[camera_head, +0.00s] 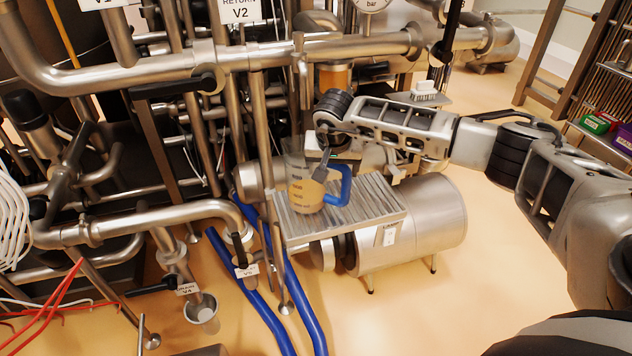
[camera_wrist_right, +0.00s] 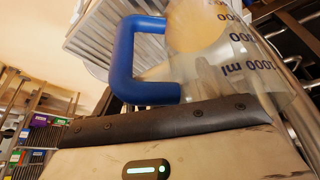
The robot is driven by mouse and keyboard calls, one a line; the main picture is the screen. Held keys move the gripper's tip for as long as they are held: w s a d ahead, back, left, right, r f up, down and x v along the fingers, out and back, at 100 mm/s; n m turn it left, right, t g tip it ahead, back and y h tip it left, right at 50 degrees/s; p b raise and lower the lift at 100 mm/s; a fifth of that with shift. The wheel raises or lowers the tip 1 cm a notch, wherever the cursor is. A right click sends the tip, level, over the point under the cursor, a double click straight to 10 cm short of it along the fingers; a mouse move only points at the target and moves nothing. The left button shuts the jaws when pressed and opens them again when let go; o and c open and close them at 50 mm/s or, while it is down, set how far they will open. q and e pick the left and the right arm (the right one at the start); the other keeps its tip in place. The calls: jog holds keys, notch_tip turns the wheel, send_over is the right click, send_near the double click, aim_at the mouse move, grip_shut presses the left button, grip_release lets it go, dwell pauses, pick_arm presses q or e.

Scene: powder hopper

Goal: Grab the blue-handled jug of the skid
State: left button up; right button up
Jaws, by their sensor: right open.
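The clear jug (camera_head: 305,188) with dark volume marks and pale contents stands upright on a ribbed metal shelf (camera_head: 375,208). Its blue handle (camera_head: 340,188) faces right in the head view. My right gripper (camera_head: 324,158) is open at the upper part of the jug, just above the handle, and partly covers the jug's rim. In the right wrist view the blue handle (camera_wrist_right: 124,62) and the marked jug wall (camera_wrist_right: 225,70) show close beyond the dark edge of my gripper. Whether a finger touches the handle cannot be told. My left gripper is not in view.
Steel pipes (camera_head: 130,222) and valves crowd the left and back. A horizontal steel cylinder (camera_head: 430,215) lies below the shelf. Blue hoses (camera_head: 300,295) run down to the floor. Shelving with coloured boxes (camera_head: 598,122) stands at right. The floor (camera_head: 450,310) in front is open.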

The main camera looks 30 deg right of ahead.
grip_shut()
jog(key=shift+s, duration=0.1)
dwell(1.2)
